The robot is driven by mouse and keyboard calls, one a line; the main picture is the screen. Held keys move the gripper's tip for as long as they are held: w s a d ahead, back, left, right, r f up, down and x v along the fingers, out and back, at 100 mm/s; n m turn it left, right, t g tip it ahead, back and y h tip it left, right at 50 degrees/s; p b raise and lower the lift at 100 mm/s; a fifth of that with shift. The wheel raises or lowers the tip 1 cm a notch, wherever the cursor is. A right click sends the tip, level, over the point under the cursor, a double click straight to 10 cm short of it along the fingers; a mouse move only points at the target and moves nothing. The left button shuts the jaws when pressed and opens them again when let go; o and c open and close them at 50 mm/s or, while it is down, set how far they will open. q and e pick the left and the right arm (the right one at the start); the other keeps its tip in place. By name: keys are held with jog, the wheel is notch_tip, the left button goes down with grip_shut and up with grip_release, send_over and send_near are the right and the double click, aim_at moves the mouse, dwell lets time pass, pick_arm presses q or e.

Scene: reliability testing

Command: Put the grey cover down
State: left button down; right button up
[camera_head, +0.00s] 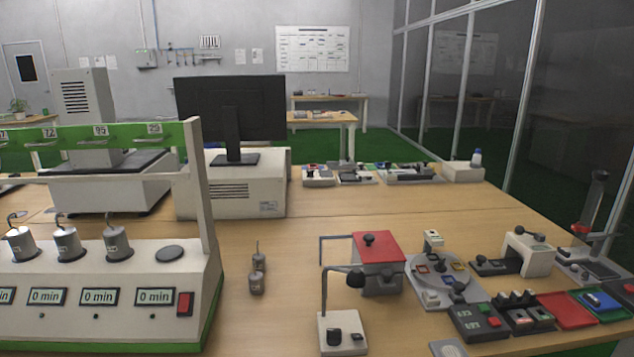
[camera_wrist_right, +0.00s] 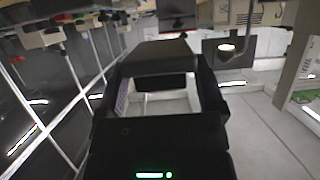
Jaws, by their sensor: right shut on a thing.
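In the right wrist view my right gripper (camera_wrist_right: 158,82) has its two black fingers apart, shut on a dark grey piece (camera_wrist_right: 155,56) that spans between their tips. This piece looks like the grey cover; its far side is hidden. The wrist picture appears tilted and shows walls and glass panels behind the gripper, with no surface close to the piece. Neither gripper shows in the head view. My left gripper is in no frame.
In the head view the wooden table (camera_head: 290,320) holds a white timer station (camera_head: 100,270) at left, small weights (camera_head: 257,280), a red-topped box (camera_head: 378,255), a round turntable (camera_head: 437,272) and a red tray (camera_head: 567,310). A monitor (camera_head: 230,100) stands behind. The table's middle has free room.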

jog(key=s+a+r, duration=0.3)
jog(key=s+a, duration=0.1)
jog(key=a, duration=0.7)
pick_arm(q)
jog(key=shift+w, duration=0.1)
pick_arm(e)
jog(key=s+r+n+g+y, duration=0.5)
jog(key=s+r+n+y, duration=0.4)
jog(key=shift+d+n+g, duration=0.2)
jog(key=shift+n+g, duration=0.1)
jog(key=shift+n, duration=0.1)
jog(key=shift+r+y, duration=0.1)
jog(key=shift+y, duration=0.2)
